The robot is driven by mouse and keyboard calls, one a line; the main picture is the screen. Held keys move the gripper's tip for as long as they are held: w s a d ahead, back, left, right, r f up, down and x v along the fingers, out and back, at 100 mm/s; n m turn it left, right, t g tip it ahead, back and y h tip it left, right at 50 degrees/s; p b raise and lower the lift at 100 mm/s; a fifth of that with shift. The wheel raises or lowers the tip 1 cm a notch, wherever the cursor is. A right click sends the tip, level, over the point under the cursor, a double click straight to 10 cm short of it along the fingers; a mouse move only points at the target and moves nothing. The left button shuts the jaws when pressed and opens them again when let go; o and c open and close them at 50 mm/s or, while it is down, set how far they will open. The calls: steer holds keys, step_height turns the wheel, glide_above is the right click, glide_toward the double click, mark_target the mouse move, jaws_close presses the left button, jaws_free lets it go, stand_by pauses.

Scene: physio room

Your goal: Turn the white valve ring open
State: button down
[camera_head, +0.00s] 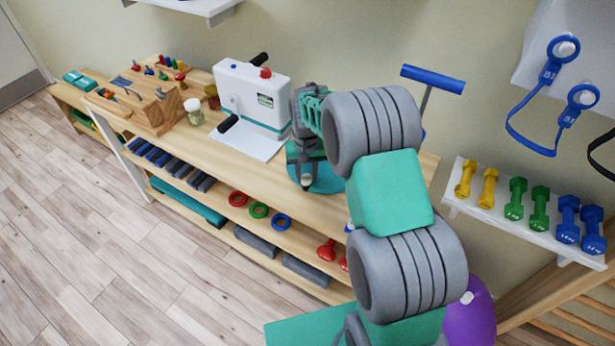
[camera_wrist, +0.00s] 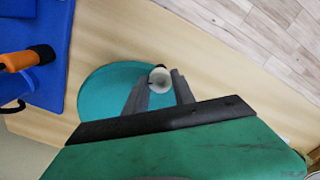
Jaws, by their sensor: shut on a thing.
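The white valve ring (camera_wrist: 160,75) shows in the wrist view as a small pale round piece above a teal disc (camera_wrist: 100,90). My gripper (camera_wrist: 160,88) is shut on the ring, with one grey finger on each side of it. In the head view my gripper (camera_head: 305,182) points down over the teal disc (camera_head: 328,180) on the wooden bench. There the gripper and arm hide most of the disc, and I cannot make out the ring clearly. How far the ring is turned cannot be told.
A white crank machine (camera_head: 252,92) stands left of my gripper on the bench (camera_head: 225,150). A blue T-handle (camera_head: 433,79) rises behind my arm. A dumbbell shelf (camera_head: 480,208) is at right. In the wrist view, an orange handle (camera_wrist: 15,61) lies over a blue surface (camera_wrist: 55,45).

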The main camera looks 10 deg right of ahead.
steer(key=shift+n, duration=0.3)
stand_by(0.4)
steer(key=c, duration=1.1)
jaws_free()
steer(key=shift+o, duration=0.2)
step_height(320, 180, up, 8)
steer(key=p, duration=0.4)
